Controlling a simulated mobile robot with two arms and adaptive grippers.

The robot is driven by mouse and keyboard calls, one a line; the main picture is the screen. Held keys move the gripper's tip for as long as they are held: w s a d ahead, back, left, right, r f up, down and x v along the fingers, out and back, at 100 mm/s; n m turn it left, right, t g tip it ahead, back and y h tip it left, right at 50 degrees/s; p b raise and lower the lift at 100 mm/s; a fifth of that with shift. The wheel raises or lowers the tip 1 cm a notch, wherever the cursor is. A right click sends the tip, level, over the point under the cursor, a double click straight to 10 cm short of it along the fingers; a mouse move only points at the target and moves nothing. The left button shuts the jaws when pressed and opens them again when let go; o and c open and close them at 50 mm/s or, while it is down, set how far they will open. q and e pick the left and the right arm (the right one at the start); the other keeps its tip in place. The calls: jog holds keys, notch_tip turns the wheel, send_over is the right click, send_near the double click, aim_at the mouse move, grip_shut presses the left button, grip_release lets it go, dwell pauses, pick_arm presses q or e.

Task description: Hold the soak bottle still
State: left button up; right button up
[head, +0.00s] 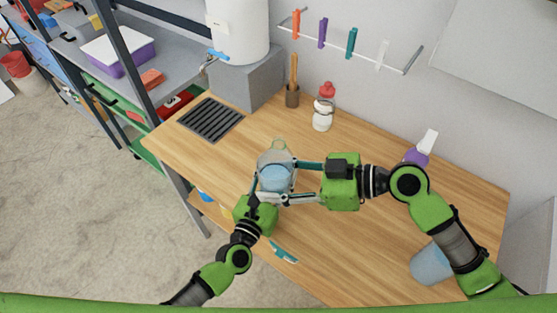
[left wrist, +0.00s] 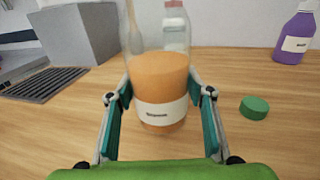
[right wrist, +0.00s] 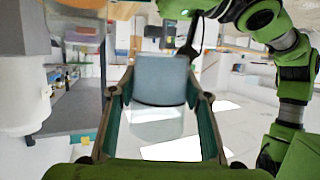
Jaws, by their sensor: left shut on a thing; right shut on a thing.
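The soak bottle (left wrist: 160,88) is clear with orange contents and a white label. It stands between the fingers of my left gripper (left wrist: 160,122), shut on it, in the left wrist view. No cap shows on it. In the head view my left gripper (head: 266,192) reaches in at the table's near side; the bottle's orange part is hidden there. My right gripper (head: 298,180) is shut on a clear container with blue-grey contents (head: 275,178), which covers the bottle's place in the head view. The container also fills the right wrist view's middle (right wrist: 160,80); I cannot tell its tilt.
A green cap (left wrist: 254,107) lies on the wood right of the bottle. Behind stand a red-topped bottle (head: 323,112), a brown holder (head: 292,97) and a purple bottle (head: 418,152). A blue-grey vessel (head: 428,264) stands near my right arm. A drain grate (head: 210,119) lies left.

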aim_at(277, 164)
jog(key=f, duration=0.2)
jog(key=w+f, duration=0.1)
jog(key=shift+d, duration=0.4)
jog(key=shift+s, duration=0.15)
jog(key=shift+o, duration=0.2)
jog(key=shift+s+a+r, duration=0.15)
jog(key=shift+s+a, duration=0.5)
jog(key=shift+s, duration=0.05)
jog(key=shift+c, duration=1)
jog(key=shift+w+r+g, duration=0.25)
jog(key=shift+g, duration=0.15)
jog(key=shift+c, duration=0.2)
jog(key=shift+w+r+m, duration=0.25)
jog(key=shift+w+m, duration=0.05)
jog(key=shift+m, duration=0.2)
grip_shut()
jog(key=shift+w+d+r+m+g, duration=0.15)
jog(key=shift+w+r+m+g, duration=0.4)
jog(key=shift+w+m+g, duration=0.25)
jog(key=shift+w+d+r+m+g, duration=0.15)
jog(key=shift+w+r+m+g, duration=0.4)
jog(key=shift+m, duration=0.35)
jog(key=shift+w+r+m, duration=0.1)
jog(key=shift+w+m, duration=0.2)
